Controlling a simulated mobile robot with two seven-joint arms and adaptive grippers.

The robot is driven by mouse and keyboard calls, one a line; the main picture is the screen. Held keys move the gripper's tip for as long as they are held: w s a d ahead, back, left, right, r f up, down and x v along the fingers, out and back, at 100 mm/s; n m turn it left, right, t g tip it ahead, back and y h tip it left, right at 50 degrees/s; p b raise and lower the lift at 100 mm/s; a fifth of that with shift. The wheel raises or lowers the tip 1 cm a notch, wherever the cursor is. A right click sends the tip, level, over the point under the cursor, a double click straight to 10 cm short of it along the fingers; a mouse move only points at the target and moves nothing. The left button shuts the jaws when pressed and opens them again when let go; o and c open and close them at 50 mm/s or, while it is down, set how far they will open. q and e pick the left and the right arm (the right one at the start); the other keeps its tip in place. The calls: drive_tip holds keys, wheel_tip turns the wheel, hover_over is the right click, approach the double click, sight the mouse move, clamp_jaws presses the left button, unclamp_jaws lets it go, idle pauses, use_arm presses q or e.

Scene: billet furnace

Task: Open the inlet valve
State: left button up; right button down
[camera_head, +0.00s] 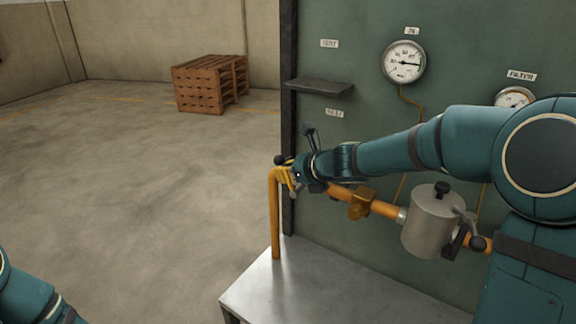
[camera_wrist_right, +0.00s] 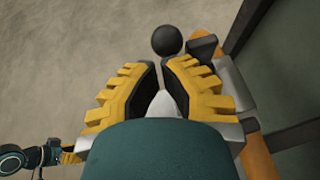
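The inlet valve on the orange pipe is mostly hidden behind my right gripper. Its black ball knob (camera_head: 280,160) shows at the pipe's left end, and also in the right wrist view (camera_wrist_right: 167,40), just beyond the fingertips. My right gripper (camera_head: 289,177) is at the valve. Grey metal shows beside the right finger. Whether the fingers touch the lever is unclear. My left gripper (camera_wrist_right: 72,152) appears small at the lower left of that view.
A grey cylindrical filter housing (camera_head: 432,222) with another black-knobbed lever sits further right on the pipe. The green panel (camera_head: 350,70) carries a gauge (camera_head: 404,62) and a small shelf (camera_head: 319,87). A metal table (camera_head: 300,290) lies below. Wooden pallets (camera_head: 210,84) stand far back; the left floor is clear.

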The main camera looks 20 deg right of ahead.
use_arm(q)
wheel_tip(320, 180, up, 4)
drive_tip(key=p, duration=0.3)
drive_tip(key=shift+w+a+r, duration=0.1)
drive_tip(key=shift+w, duration=0.05)
use_arm(e)
drive_tip(key=shift+w+a+f+g, duration=0.2)
drive_tip(key=shift+w+a+g, duration=0.05)
drive_tip(key=shift+w+a, duration=0.25)
drive_tip(key=shift+w+a+f+g, duration=0.25)
drive_tip(key=shift+w+a, duration=0.1)
drive_tip(key=shift+w, duration=0.25)
